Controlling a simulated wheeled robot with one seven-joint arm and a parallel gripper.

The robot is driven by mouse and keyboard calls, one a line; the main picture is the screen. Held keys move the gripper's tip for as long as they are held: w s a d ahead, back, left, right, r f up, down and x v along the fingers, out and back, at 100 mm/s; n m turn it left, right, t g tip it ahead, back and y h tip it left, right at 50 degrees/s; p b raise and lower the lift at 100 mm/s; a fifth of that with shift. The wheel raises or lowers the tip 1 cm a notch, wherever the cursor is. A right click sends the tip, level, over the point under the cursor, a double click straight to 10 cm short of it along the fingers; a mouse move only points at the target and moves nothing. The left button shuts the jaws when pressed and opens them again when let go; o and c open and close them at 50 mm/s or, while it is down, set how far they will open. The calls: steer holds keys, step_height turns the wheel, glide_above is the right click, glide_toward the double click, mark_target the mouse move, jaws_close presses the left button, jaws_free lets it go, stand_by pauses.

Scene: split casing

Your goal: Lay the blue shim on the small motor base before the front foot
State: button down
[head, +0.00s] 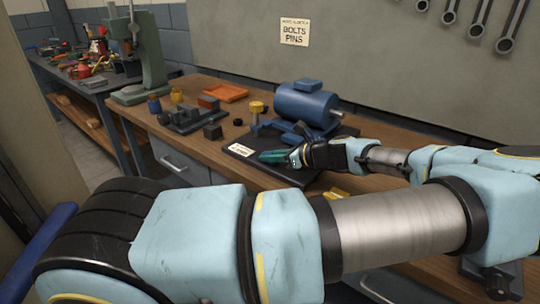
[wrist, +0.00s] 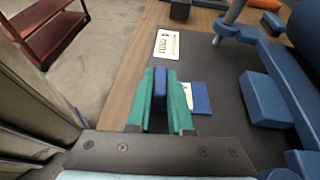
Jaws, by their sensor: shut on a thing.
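My gripper (head: 272,157) has green fingers and reaches in from the right over the dark motor base (head: 252,137). In the wrist view my gripper (wrist: 160,95) is shut on a narrow blue piece, the blue shim (wrist: 160,86). The shim appears above the left part of the base (wrist: 222,88); I cannot tell whether it touches. A flat blue square with a pale strip (wrist: 200,98) lies on the base just right of the fingers. The blue motor (head: 305,103) stands behind the gripper. A blue foot-like block (wrist: 264,97) sits farther right.
A white printed card (wrist: 166,44) lies on the base near its edge. On the wooden bench (head: 215,155) stand a dark fixture (head: 188,120), a small dark block (head: 212,132), a yellow-topped part (head: 257,107) and an orange tray (head: 225,92). Bare bench lies left of the base.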

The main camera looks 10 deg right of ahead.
steer(key=shift+f, duration=0.1)
steer(key=c, duration=0.7)
jaws_free()
steer(key=shift+c, duration=0.2)
step_height(320, 180, up, 8)
steer(key=p, duration=0.7)
